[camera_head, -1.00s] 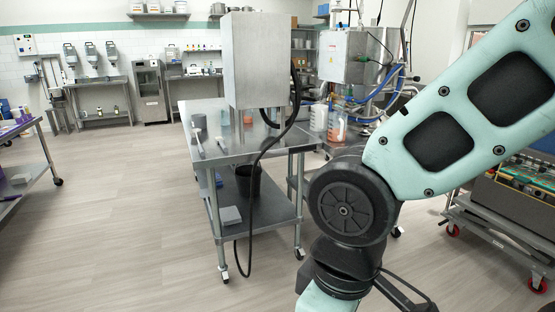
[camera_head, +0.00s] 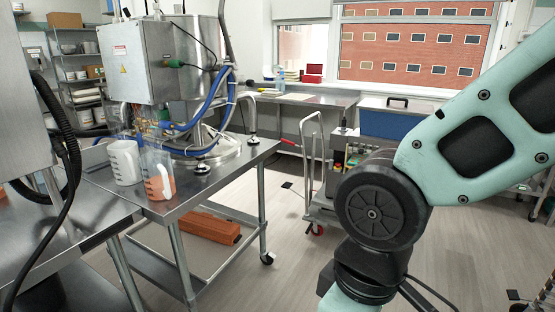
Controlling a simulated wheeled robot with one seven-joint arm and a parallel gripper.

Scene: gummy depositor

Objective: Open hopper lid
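The gummy depositor (camera_head: 133,62), a steel box with a yellow warning label, a green connector and blue hoses, stands on a steel table at the left. A rounded metal vessel (camera_head: 197,45) sits behind and beside the box; I take it to be the hopper. Its top is at or past the upper picture edge, so I cannot see the lid or whether it is open. My arm fills the right side of the picture. My gripper is not in view.
The steel table (camera_head: 215,182) holds a white jug (camera_head: 124,162) and a clear jug with orange contents (camera_head: 158,174). A wheeled cart (camera_head: 318,190) stands right of it. Free floor lies between table and cart. Another steel cabinet (camera_head: 22,100) is at the left edge.

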